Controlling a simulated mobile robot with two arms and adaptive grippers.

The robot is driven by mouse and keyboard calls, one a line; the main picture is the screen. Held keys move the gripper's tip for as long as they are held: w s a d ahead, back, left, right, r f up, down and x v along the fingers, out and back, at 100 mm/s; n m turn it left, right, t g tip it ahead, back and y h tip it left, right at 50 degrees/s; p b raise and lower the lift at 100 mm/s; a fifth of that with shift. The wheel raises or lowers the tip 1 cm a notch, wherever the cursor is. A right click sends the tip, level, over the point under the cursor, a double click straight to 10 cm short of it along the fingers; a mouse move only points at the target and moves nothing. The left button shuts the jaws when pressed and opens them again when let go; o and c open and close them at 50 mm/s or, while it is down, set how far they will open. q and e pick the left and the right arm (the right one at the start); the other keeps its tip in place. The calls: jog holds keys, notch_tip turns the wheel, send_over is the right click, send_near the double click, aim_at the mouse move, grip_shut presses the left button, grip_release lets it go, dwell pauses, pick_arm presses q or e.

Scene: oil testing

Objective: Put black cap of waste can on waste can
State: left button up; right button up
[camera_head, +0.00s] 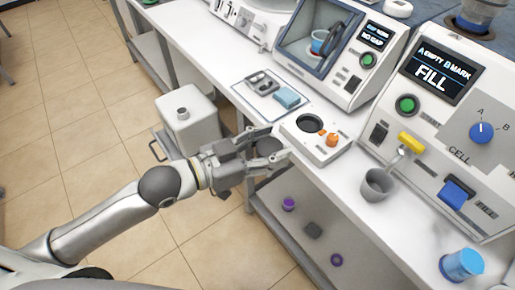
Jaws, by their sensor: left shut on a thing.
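The waste can (190,128), a pale box-shaped can, stands on the left in front of the bench. A short round neck (182,113) rises from its top, and no cap shows on it. My left gripper (271,148) reaches in from the left, at the bench's front edge, to the right of the can and apart from it. It is shut on a dark round piece, which looks like the black cap (268,146). The fingers partly hide the cap. My right gripper is out of view.
A white device with a round dark well and orange knobs (332,140) sits just right of the gripper. A grey cup (377,185) stands under the FILL machine (440,120). A tray (246,88) holds small items. A lower shelf (305,262) carries small parts. Tiled floor at left is clear.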

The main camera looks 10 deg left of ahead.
pick_arm(q)
jog(key=shift+w+d+r+m+g+h, duration=0.2)
jog(key=shift+w+d+m+g+h, duration=0.15)
jog(key=shift+d+g, duration=0.2)
jog(key=shift+w+d+r+m+g+h, duration=0.2)
jog(key=shift+w+d+m+g+h, duration=0.05)
jog(key=shift+d+m+g, duration=0.25)
jog(key=shift+w+d+r+m+g+h, duration=0.1)
jog(key=shift+w+d+m+g+h, duration=0.2)
jog(key=shift+d, duration=0.2)
jog(key=shift+w+d+r+m+g+h, duration=0.1)
jog(key=shift+d+m+g+h, duration=0.1)
jog(key=shift+d+m+g, duration=0.2)
jog(key=shift+d, duration=0.1)
